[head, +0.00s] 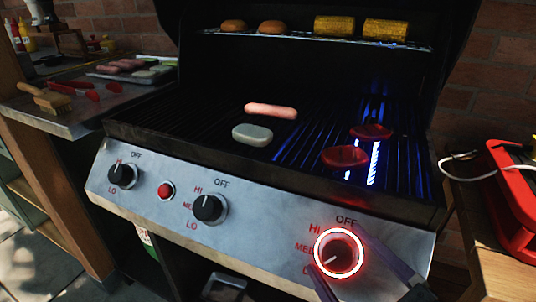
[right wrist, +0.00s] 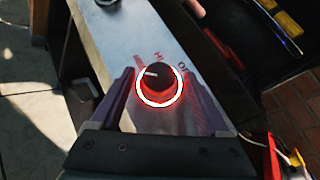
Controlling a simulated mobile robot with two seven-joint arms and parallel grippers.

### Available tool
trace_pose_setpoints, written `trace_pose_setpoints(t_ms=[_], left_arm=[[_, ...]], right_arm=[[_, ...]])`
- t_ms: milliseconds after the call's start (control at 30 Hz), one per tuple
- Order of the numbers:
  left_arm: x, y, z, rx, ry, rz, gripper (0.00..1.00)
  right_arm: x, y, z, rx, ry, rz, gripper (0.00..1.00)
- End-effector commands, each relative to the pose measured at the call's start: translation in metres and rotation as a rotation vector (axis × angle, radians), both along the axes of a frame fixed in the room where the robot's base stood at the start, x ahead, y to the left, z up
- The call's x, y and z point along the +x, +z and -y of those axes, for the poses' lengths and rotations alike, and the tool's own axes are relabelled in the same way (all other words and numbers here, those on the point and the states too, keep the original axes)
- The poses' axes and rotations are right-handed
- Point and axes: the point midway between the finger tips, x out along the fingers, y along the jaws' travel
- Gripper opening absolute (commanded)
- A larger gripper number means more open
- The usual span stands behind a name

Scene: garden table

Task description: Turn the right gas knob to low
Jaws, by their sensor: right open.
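The right gas knob (head: 340,253) is dark with a glowing red-white ring around it, on the grill's front panel. In the right wrist view the knob (right wrist: 159,80) sits between my fingers. Its white pointer mark points to the lower left in the head view, toward the LO label, which my finger partly covers. My right gripper (head: 337,257) is open, with one finger on each side of the knob; it also shows in the right wrist view (right wrist: 158,88). I cannot tell whether the fingers touch the knob. My left gripper is not in view.
The left knob (head: 122,175), middle knob (head: 208,208) and red button (head: 166,190) share the panel. Blue flames burn under the right grate (head: 290,150), beside red patties (head: 345,156). A sausage (head: 270,110) lies left of them. A red tray (head: 512,190) stands at right.

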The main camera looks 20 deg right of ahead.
Motion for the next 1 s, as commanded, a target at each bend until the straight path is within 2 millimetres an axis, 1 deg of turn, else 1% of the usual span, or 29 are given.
trace_pose_setpoints(t_ms=[167, 267, 367, 600, 700, 833, 1000], left_arm=[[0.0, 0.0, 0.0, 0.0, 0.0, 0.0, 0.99], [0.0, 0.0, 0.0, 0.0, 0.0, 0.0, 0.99], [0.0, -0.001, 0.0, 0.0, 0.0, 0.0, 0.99], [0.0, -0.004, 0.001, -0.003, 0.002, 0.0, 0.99], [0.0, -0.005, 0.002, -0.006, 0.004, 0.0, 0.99], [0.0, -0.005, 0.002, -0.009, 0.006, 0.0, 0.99], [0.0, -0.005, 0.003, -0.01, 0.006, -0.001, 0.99]], right_arm=[[-0.001, 0.0, 0.0, 0.0, 0.0, -0.001, 0.79], [-0.01, 0.001, -0.002, 0.0, 0.002, -0.003, 0.79], [-0.026, 0.005, -0.004, 0.002, 0.001, -0.004, 0.79], [-0.073, 0.015, -0.011, -0.001, 0.003, -0.005, 0.79], [-0.086, 0.019, -0.012, 0.001, 0.001, -0.003, 0.79], [-0.095, 0.022, -0.013, -0.001, 0.0, -0.002, 0.79], [-0.096, 0.023, -0.013, 0.0, -0.001, 0.001, 0.79]])
